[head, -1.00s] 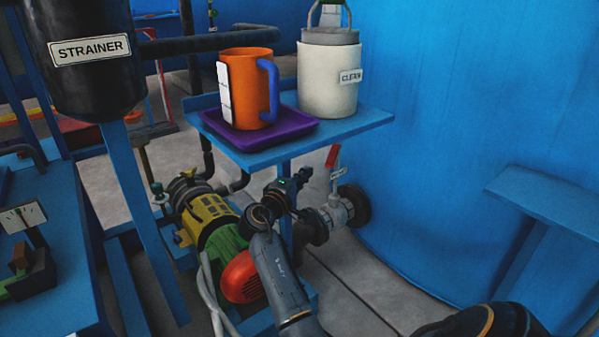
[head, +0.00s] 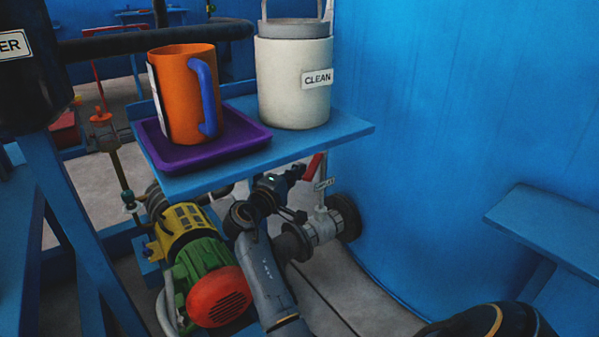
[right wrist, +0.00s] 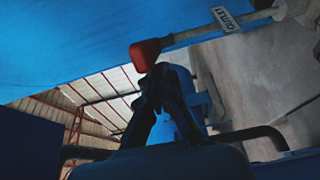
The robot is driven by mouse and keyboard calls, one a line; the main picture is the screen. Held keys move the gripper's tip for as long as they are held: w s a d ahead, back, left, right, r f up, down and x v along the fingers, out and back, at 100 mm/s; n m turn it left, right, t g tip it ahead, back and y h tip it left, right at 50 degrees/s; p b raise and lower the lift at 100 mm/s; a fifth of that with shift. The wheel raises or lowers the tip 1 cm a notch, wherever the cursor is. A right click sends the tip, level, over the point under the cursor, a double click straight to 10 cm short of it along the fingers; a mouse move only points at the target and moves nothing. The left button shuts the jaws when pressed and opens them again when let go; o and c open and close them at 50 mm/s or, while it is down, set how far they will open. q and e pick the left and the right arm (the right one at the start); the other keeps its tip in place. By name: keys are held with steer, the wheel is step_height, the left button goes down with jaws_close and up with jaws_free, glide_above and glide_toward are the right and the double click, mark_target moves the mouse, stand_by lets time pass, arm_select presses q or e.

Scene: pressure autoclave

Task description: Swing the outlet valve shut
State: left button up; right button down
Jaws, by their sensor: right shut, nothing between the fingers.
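The outlet valve (head: 322,227) sits low at the blue tank wall, below the shelf. Its lever rises from the valve body, with a red grip (head: 314,167) at the top and an OUTLET tag (head: 323,185) on the shaft. My right gripper (head: 297,174) is shut and empty, just left of the red grip. In the right wrist view the closed fingertips (right wrist: 157,78) are right by the red grip (right wrist: 145,54), and the lever shaft (right wrist: 215,27) runs off to the upper right. I cannot tell whether they touch. My left gripper is not in view.
A blue shelf (head: 345,124) hangs over my right arm, bearing a purple tray (head: 240,138) with an orange mug (head: 182,100) and a white CLEAN canister (head: 293,85). A green and red pump motor (head: 215,285) stands left of my arm. A blue ledge (head: 550,225) is at right.

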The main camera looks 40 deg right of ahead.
steer(key=shift+s+d+n+t+p, duration=0.15)
steer(key=shift+s+n+t+p, duration=0.2)
steer(key=shift+t+p, duration=0.2)
